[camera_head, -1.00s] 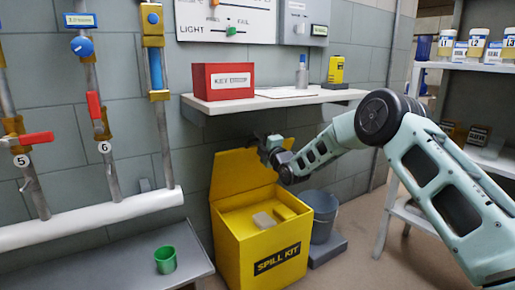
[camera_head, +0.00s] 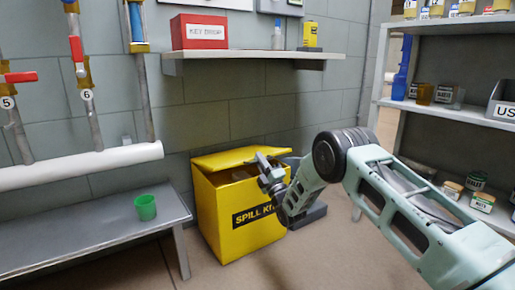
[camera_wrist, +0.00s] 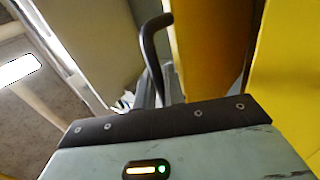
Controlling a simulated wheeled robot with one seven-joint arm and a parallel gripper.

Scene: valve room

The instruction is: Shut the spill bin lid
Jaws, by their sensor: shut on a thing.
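The yellow spill bin (camera_head: 222,222) stands on the floor against the wall, marked "SPILL KIT" on its front. Its yellow lid (camera_head: 225,158) is hinged at the back and tilted low over the opening, with a gap left at the front. My gripper (camera_head: 264,164) is at the lid's front right edge and is shut on the lid.
A grey bench (camera_head: 85,228) with a green cup (camera_head: 146,207) stands left of the bin. A wall shelf (camera_head: 250,54) with a red box (camera_head: 198,32) hangs above. A storage rack (camera_head: 470,118) stands at the right. The floor in front is clear.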

